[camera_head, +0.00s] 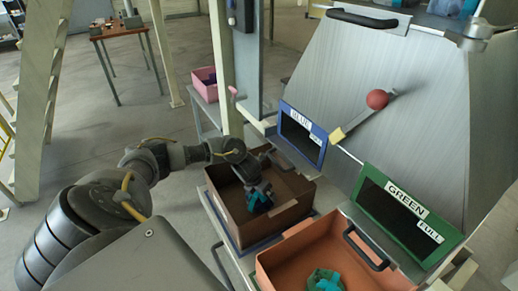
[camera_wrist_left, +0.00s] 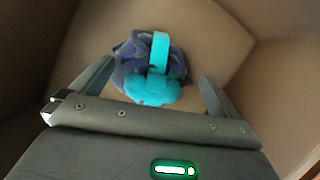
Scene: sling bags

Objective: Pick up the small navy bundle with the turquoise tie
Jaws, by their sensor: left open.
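The small navy bundle (camera_wrist_left: 125,62) with its turquoise tie (camera_wrist_left: 158,70) lies on the floor of a brown bin (camera_head: 292,215). In the head view the bundle (camera_head: 259,199) shows just below my left gripper (camera_head: 258,190). My left gripper reaches down into the bin from the left. In the left wrist view its two open fingers (camera_wrist_left: 152,85) stand to either side of the bundle, with gaps between. Whether the fingertips are level with the bundle I cannot tell. My right gripper is not in view.
An orange bin (camera_head: 285,270) with a green bundle and turquoise tie (camera_head: 325,280) stands at the front right. A blue-framed sign (camera_head: 302,135) and a green-framed sign (camera_head: 405,215) stand behind the bins. The brown bin's walls surround my left gripper closely.

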